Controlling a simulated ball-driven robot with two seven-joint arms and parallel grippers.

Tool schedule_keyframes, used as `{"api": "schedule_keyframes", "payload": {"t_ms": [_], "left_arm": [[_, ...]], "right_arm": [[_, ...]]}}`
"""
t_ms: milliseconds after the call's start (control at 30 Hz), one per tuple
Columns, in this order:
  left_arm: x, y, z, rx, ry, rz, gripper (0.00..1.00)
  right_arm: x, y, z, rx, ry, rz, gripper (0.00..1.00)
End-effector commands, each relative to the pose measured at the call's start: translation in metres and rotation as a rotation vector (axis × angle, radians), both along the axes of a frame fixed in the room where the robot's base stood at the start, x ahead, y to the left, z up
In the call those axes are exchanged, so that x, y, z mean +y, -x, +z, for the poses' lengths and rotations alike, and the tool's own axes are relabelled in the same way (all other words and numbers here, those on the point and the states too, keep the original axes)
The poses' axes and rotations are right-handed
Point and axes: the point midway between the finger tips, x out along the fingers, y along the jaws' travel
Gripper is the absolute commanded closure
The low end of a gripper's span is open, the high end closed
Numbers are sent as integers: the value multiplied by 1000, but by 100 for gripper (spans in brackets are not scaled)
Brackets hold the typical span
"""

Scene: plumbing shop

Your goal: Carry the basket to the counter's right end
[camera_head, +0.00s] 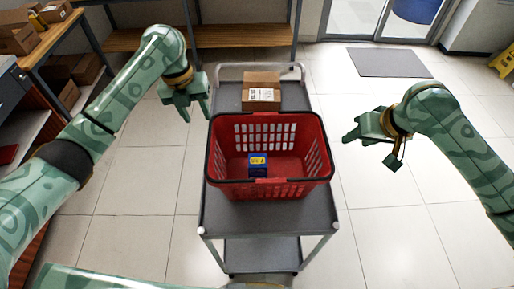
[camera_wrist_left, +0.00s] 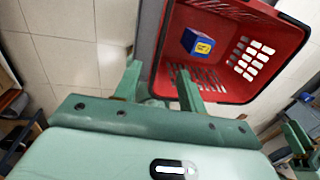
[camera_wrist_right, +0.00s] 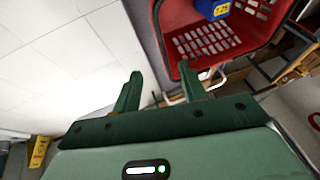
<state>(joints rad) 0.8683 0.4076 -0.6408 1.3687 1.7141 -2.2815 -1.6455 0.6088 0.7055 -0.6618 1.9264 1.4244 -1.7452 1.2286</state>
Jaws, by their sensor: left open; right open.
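A red basket (camera_head: 222,165) with slotted walls and a dark rim stands on the grey top of a wheeled cart (camera_head: 270,218). A small blue box with a yellow label (camera_head: 258,165) lies inside it. The basket also shows in the left wrist view (camera_wrist_left: 222,78) and the right wrist view (camera_wrist_right: 205,40). My left gripper (camera_head: 193,112) is open and empty, beside the basket's far left corner. My right gripper (camera_head: 350,137) is open and empty, to the right of the basket and apart from it. No counter can be made out for certain.
A cardboard box (camera_head: 262,92) sits on the cart behind the basket. A wooden shelf (camera_head: 215,36) stands at the back, and shelving with cartons (camera_head: 18,38) at the left. A dark mat (camera_head: 388,62) lies before the glass door.

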Motion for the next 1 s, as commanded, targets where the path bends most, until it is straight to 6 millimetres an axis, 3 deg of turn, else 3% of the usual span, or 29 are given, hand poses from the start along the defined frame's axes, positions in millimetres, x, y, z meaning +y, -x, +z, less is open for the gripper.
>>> {"api": "schedule_keyframes", "payload": {"t_ms": [367,533,1000], "left_arm": [[0,0,1,0,0,-5,59],[-2,-1,-9,2,1,-4,59],[-14,-1,-97,5,2,-2,59]], "right_arm": [[-1,0,0,3,0,-3,58],[2,-4,-9,3,-1,-2,58],[26,-34,-89,5,-1,-4,58]]}}
